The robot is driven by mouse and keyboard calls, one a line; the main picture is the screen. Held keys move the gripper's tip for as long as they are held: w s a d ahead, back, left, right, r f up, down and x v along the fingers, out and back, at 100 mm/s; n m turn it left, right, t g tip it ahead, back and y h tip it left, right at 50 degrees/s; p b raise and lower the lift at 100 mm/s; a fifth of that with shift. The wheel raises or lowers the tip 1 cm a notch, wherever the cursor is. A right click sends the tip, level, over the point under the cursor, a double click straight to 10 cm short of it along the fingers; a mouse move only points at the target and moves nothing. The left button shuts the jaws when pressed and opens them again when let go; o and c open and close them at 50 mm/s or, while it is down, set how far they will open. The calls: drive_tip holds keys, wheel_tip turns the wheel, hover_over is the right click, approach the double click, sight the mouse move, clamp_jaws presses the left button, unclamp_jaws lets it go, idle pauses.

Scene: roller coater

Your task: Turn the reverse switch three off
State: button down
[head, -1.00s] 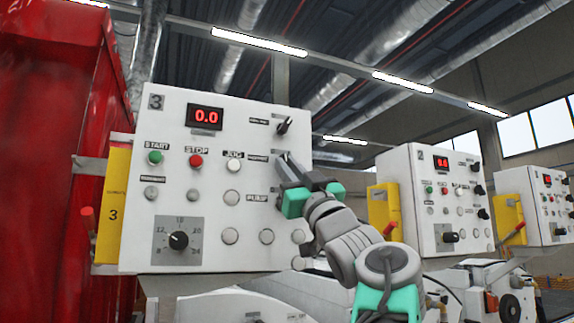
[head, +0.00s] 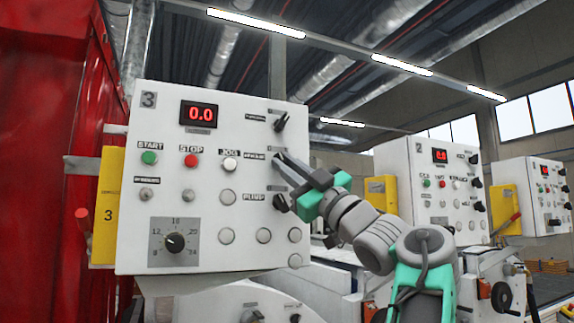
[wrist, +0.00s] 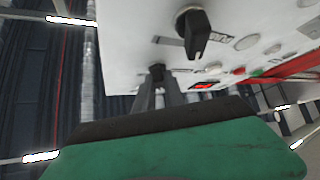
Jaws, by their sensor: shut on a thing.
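The white control panel marked 3 (head: 120,215) faces me, with a column of black switches on its right side. The top switch (head: 281,122) and the bottom switch (head: 281,203) are in plain sight. My gripper (head: 279,160) is at the middle switch, which its fingers mostly cover in the head view. The label beside it is too blurred to read surely. In the wrist view, my gripper (wrist: 159,87) has its fingers closed around the middle switch (wrist: 156,71), whose dark end shows at the fingertips. The bottom switch (wrist: 195,32) looms larger, beside the fingers.
The bottom switch is close below my gripper. Panel 2 (head: 395,165) and another panel (head: 507,185) stand to the right. A red wall-like body (head: 50,150) is at the left. A yellow plate (head: 108,200) sits on panel 3's left side.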

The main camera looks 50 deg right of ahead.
drive_tip(key=shift+r, duration=0.15)
drive_tip(key=c, duration=1.4)
unclamp_jaws()
drive_tip(key=shift+c, duration=0.2)
drive_tip(key=b+v, duration=0.4)
drive_tip(key=v, duration=0.4)
drive_tip(key=shift+w, duration=0.1)
